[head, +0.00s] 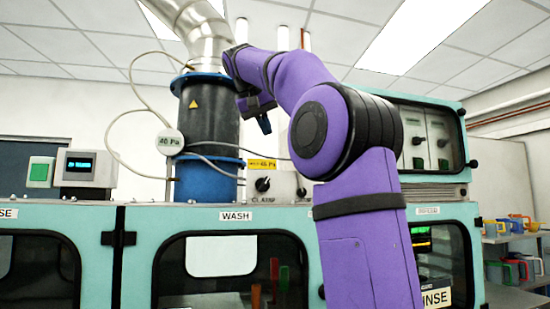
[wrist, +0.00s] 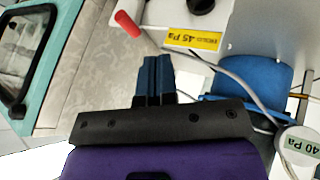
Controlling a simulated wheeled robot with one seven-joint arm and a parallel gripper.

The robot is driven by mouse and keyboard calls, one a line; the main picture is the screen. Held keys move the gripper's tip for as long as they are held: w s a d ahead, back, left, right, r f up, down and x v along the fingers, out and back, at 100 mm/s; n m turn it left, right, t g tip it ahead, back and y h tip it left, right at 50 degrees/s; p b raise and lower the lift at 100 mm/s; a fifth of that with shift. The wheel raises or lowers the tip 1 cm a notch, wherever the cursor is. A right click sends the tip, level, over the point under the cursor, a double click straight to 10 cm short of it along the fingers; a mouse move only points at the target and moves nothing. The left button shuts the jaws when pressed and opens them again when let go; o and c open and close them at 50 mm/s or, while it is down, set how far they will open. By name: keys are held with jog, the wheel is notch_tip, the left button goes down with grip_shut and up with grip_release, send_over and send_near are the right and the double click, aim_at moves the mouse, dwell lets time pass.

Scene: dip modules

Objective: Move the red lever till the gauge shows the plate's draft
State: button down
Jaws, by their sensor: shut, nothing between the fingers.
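The red lever (wrist: 128,23) shows at the top of the wrist view as a red grip standing out from a pale panel; I cannot make it out in the head view. The yellow plate (wrist: 192,39) on that panel appears to read 45 Pa; it also shows in the head view (head: 262,164). The round white gauge (head: 170,141) on the duct reads about 40 Pa and shows at the lower right of the wrist view (wrist: 301,147). My gripper (head: 264,124) is shut and empty, in the air above the panel. Its fingertips (wrist: 157,60) appear apart from the lever.
A black duct (head: 210,115) with blue collars stands left of my gripper, with loose pale hoses around it. Teal cabinets (head: 130,225) run along the front. A small display box (head: 86,168) stands at left.

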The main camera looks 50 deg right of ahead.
jog(key=s+d+f, duration=0.1)
jog(key=d+f, duration=0.6)
jog(key=d, duration=0.2)
jog(key=shift+f, duration=0.2)
dwell(0.4)
jog(key=shift+s+d+r, duration=0.2)
jog(key=shift+s+d, duration=0.2)
jog(key=shift+d, duration=0.3)
